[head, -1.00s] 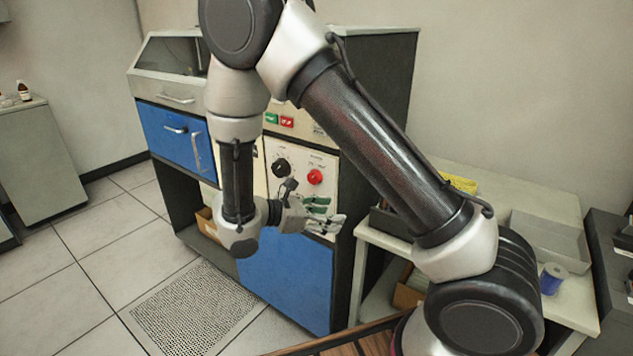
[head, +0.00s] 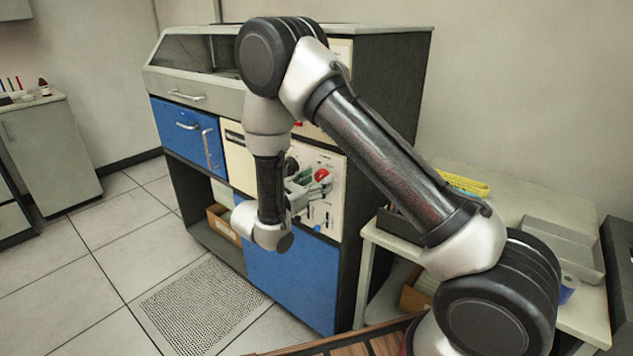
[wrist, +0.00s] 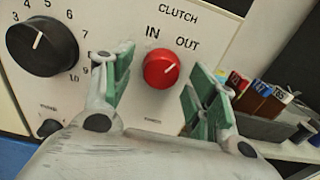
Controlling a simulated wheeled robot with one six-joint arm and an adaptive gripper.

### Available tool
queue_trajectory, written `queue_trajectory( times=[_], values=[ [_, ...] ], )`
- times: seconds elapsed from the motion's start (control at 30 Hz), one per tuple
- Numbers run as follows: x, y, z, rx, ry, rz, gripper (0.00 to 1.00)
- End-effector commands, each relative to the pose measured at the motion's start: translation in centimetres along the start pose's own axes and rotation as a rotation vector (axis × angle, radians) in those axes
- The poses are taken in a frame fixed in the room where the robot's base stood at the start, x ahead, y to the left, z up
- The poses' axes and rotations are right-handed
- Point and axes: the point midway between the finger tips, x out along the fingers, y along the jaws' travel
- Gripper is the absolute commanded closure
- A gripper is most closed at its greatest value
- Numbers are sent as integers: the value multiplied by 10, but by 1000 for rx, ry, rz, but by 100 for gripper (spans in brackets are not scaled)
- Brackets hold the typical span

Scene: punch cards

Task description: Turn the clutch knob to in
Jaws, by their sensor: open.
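The red clutch knob (wrist: 160,69) is on a white panel (wrist: 190,20) in the wrist view, under the printed word CLUTCH, with IN at upper left and OUT at upper right. Its white pointer line slants up and to the right, toward OUT. In the head view the red knob (head: 322,174) shows just beyond my gripper (head: 305,185). In the wrist view my gripper (wrist: 163,92) is open, with one green-padded finger on each side of the knob. The fingers appear apart from the knob, though depth is hard to judge.
A black numbered dial (wrist: 42,45) is left of the knob, close to my left finger. A small black knob (wrist: 48,127) sits below it. Boxes with coloured labels (wrist: 262,90) stand on a side table (head: 500,205) to the right. Tiled floor (head: 100,265) lies clear at left.

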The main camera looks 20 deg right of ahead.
Motion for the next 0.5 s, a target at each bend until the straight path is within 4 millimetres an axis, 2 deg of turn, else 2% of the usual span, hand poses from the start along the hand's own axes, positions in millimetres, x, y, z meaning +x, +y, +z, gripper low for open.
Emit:
queue_trajectory(
  times=[0.27,0.5],
  values=[
    [3,0,0,0,0,-1,42],
    [3,0,0,0,0,-1,84]
  ],
)
